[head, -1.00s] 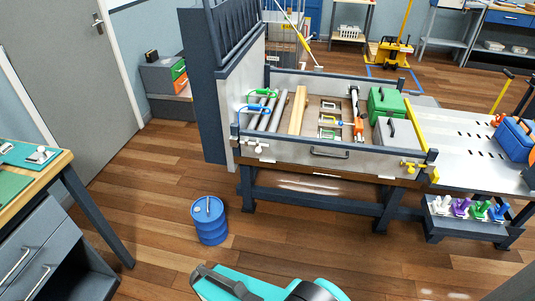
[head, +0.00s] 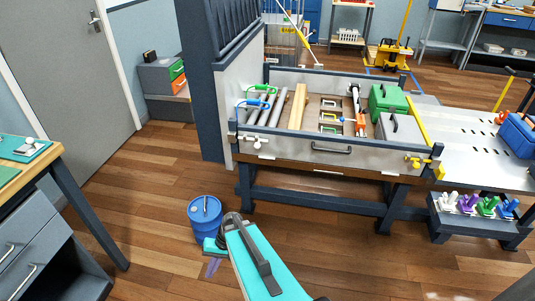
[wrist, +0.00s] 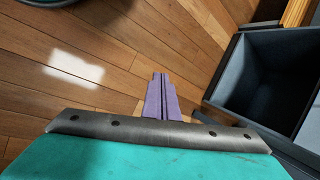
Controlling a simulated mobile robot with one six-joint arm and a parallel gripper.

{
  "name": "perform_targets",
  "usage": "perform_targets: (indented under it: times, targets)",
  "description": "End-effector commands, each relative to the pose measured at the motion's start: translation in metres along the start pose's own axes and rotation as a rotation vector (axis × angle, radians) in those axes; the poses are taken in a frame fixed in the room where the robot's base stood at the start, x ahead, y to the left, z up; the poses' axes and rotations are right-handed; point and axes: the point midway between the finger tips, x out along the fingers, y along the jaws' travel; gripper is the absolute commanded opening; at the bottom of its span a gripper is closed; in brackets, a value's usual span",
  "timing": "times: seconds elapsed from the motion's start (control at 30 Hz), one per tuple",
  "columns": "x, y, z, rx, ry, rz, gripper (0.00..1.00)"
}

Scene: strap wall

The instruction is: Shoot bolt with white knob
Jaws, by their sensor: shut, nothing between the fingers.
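The bolt with the white knob (head: 257,143) is on the left end of the tray's grey front panel (head: 290,147) in the head view. A bolt with a yellow knob (head: 418,161) is at the panel's right end. My gripper (head: 212,267) is low over the floor, in front of the blue drum and well apart from the bolt. In the wrist view its purple fingers (wrist: 159,90) are together with nothing between them. The white-knob bolt is not in the wrist view. Its exact position in its barrel is too small to tell.
A blue drum (head: 205,218) stands on the floor right behind my gripper. A dark upright panel (head: 200,85) rises left of the tray. A workbench (head: 35,165) is at the left. An open dark drawer or bin (wrist: 268,75) shows in the wrist view.

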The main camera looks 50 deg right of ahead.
Motion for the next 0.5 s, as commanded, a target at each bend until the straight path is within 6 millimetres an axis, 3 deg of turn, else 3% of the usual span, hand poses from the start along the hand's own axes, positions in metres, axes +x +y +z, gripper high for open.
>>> perform_targets:
  times: [0.03, 0.27, 0.5]
  targets:
    - [-0.007, 0.004, -0.020, 0.028, 0.038, -0.041, 0.00]
    - [-0.063, 0.014, -0.087, 0.133, 0.197, -0.222, 0.00]
    - [-0.140, 0.040, -0.148, 0.224, 0.378, -0.399, 0.00]
